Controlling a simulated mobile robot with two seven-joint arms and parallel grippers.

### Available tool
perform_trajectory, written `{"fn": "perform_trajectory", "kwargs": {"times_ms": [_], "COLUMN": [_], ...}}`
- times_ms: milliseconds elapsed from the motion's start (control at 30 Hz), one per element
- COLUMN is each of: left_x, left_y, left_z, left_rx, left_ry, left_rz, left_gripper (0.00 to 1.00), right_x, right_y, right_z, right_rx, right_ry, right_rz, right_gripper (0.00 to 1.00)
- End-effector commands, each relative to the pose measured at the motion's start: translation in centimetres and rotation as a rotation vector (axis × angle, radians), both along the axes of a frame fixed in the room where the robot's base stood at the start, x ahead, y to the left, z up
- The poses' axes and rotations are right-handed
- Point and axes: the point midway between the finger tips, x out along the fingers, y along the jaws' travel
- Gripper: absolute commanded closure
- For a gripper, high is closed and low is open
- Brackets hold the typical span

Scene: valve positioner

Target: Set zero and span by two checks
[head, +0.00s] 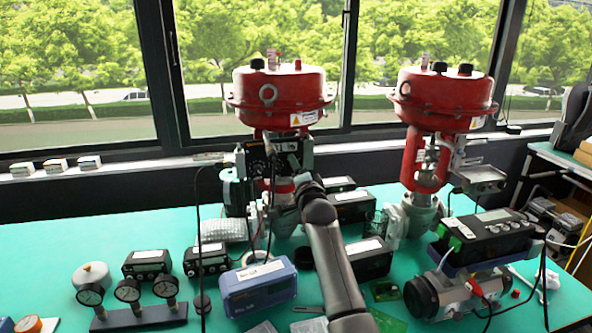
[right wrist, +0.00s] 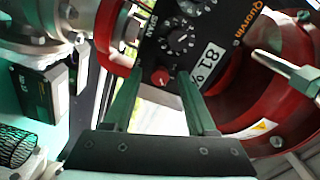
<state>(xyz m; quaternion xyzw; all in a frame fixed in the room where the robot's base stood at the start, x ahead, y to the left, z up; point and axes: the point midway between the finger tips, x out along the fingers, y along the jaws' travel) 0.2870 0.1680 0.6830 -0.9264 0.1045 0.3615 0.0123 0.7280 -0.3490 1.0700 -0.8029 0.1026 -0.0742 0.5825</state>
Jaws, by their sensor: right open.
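The left red valve actuator (head: 280,92) stands on the bench with a dark positioner (head: 256,160) on its yoke. My right arm reaches up to it, and its wrist hides part of the positioner. In the right wrist view the black positioner face (right wrist: 178,18) appears tilted, with dials, the word SPAN, a red knob (right wrist: 160,77) and a white display (right wrist: 208,63) reading about 81 %. My right gripper (right wrist: 158,76) is open, and the red knob shows between its fingertips; contact cannot be told. My left gripper is out of view.
A second red valve (head: 445,100) stands at right. Three gauges on a stand (head: 138,310), a blue box (head: 260,286) and several black devices crowd the green bench (head: 50,250). A black positioner on a grey actuator (head: 485,240) is at front right. The bench's left side is fairly clear.

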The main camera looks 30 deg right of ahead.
Motion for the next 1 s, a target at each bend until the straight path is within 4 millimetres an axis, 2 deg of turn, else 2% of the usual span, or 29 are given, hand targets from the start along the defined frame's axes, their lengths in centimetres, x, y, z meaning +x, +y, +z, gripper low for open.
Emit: {"fn": "perform_trajectory", "kwargs": {"times_ms": [67,600,1000], "left_x": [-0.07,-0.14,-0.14], "left_y": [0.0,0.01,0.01], "left_z": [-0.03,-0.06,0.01], "left_rx": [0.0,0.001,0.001], "left_ry": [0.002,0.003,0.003], "left_rz": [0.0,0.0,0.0], "left_gripper": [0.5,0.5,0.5], "right_x": [0.0,0.0,0.0], "right_y": [-0.02,-0.02,-0.01], "right_z": [0.04,0.02,0.06], "right_rx": [0.0,0.0,-0.007], "right_ry": [0.0,0.0,0.001], "right_rz": [0.0,0.0,0.0], "right_gripper": [0.43,1.0,1.0]}}
